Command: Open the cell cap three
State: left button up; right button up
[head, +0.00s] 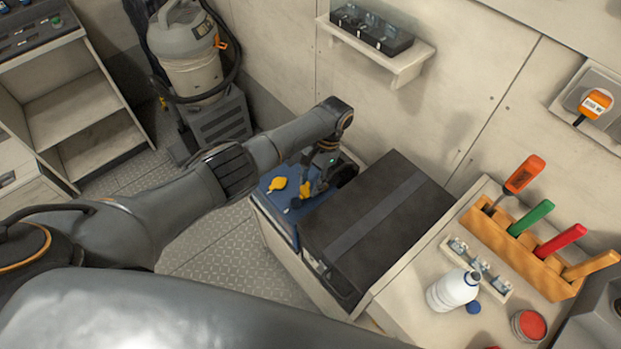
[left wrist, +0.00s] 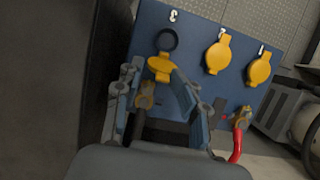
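The blue battery top (left wrist: 160,20) carries the numbers 3, 2 and 1. At number 3 the round dark cell opening (left wrist: 167,40) is uncovered. Its yellow cap three (left wrist: 160,67) stands tilted up on the near side of the opening. Yellow cap two (left wrist: 218,55) and cap one (left wrist: 259,70) are closed. My left gripper (left wrist: 157,75) has its fingertips on either side of cap three. I cannot tell whether both press on it. In the head view my left gripper (head: 318,172) hangs over the blue battery (head: 267,207). My right gripper is out of view.
A black box with a grey strap (head: 375,215) stands close beside the battery; a dark wall fills the left of the wrist view. A red cable (left wrist: 236,145) meets a battery terminal. A bench with a white bottle (head: 453,290) and tool rack (head: 530,250) is at right.

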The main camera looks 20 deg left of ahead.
pick_arm(q)
jog(key=shift+a, duration=0.1)
jog(key=shift+w+r, duration=0.15)
jog(key=shift+r, duration=0.1)
jog(key=v, duration=1.1)
jog(key=shift+r, duration=0.2)
jog(key=shift+w, duration=0.1)
